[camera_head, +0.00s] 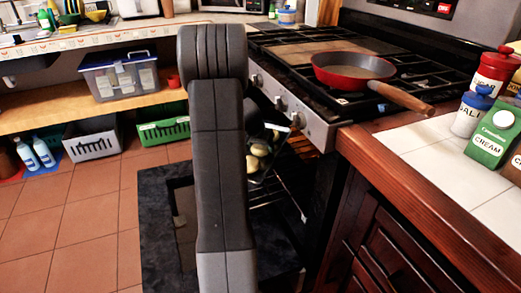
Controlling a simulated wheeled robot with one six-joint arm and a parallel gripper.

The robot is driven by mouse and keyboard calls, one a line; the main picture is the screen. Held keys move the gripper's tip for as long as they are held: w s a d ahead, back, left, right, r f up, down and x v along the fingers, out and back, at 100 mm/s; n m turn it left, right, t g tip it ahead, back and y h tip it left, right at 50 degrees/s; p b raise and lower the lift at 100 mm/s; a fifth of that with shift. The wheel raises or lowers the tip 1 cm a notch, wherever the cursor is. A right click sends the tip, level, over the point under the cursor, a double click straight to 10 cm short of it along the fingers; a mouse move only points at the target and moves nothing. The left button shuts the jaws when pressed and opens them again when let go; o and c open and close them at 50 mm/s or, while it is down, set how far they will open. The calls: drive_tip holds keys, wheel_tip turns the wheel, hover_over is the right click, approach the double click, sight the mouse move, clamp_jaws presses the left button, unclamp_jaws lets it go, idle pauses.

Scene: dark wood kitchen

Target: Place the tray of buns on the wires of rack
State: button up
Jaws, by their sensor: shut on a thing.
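The pale round buns (258,150) show just right of my arm, in front of the open oven. Their dark tray (264,174) is only partly seen, the rest hidden behind my arm. My gripper (272,132) is mostly hidden by my own arm; the part in view is at the tray, and it is shut on the tray. Wires of the rack (290,203) show inside the oven, below and right of the buns. I cannot tell whether the tray touches the wires.
The oven door (160,232) is folded down over the tiled floor. A red pan (352,72) sits on the stove (300,45). A wooden cabinet with a tiled counter (440,160) stands close on the right, holding a cream carton (492,135).

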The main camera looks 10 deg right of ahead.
drive_tip(key=shift+f, duration=0.45)
drive_tip(key=shift+f, duration=0.15)
drive_tip(key=o, duration=1.5)
drive_tip(key=shift+r, duration=0.3)
drive_tip(key=p+v, duration=0.2)
drive_tip(key=v, duration=0.9)
drive_tip(key=shift+s+a+r+p, duration=0.1)
drive_tip(key=shift+s+r+p, duration=0.15)
drive_tip(key=shift+p, duration=0.1)
